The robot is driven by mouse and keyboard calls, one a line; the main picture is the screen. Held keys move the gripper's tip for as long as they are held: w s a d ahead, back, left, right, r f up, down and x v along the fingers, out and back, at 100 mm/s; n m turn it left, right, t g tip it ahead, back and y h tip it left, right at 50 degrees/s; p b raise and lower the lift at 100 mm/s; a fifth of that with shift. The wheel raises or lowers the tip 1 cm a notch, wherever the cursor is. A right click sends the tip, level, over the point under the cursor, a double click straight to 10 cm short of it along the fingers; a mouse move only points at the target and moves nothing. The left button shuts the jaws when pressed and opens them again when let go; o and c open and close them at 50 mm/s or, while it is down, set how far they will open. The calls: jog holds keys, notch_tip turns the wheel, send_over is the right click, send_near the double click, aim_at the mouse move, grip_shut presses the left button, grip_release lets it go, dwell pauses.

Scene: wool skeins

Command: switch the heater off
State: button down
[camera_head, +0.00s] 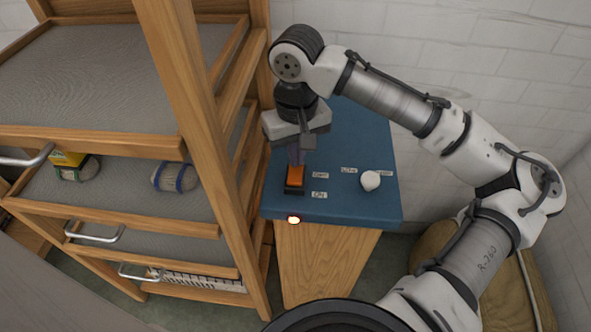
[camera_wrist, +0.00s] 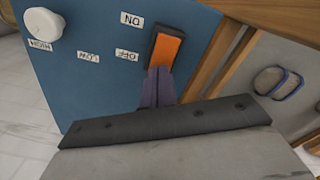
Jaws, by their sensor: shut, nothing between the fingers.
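The heater's control box has a blue top (camera_head: 345,140) on a wooden front. An orange rocker switch (camera_head: 295,176) in a black frame sits near its left edge, and it also shows in the wrist view (camera_wrist: 167,50). The OFF label (camera_head: 320,175) is beside the switch's far end, the ON label (camera_head: 319,195) beside its near end. A small light (camera_head: 294,219) glows at the front edge. My gripper (camera_head: 296,162) is shut and empty, pointing down at the switch's OFF end. Its fingertips (camera_wrist: 158,72) overlap that end in the wrist view; contact cannot be told.
A white knob (camera_head: 370,181) with LOW and HIGH labels stands right of the switch. A wooden rack (camera_head: 190,110) with grey trays rises close on the left. Wool skeins (camera_head: 175,178) lie on a tray. A white brick wall is behind.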

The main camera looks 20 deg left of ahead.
jog(key=shift+f, duration=0.3)
notch_tip(320, 180, up, 7)
jog(key=p, duration=0.7)
jog(key=shift+r, duration=0.1)
dwell(0.6)
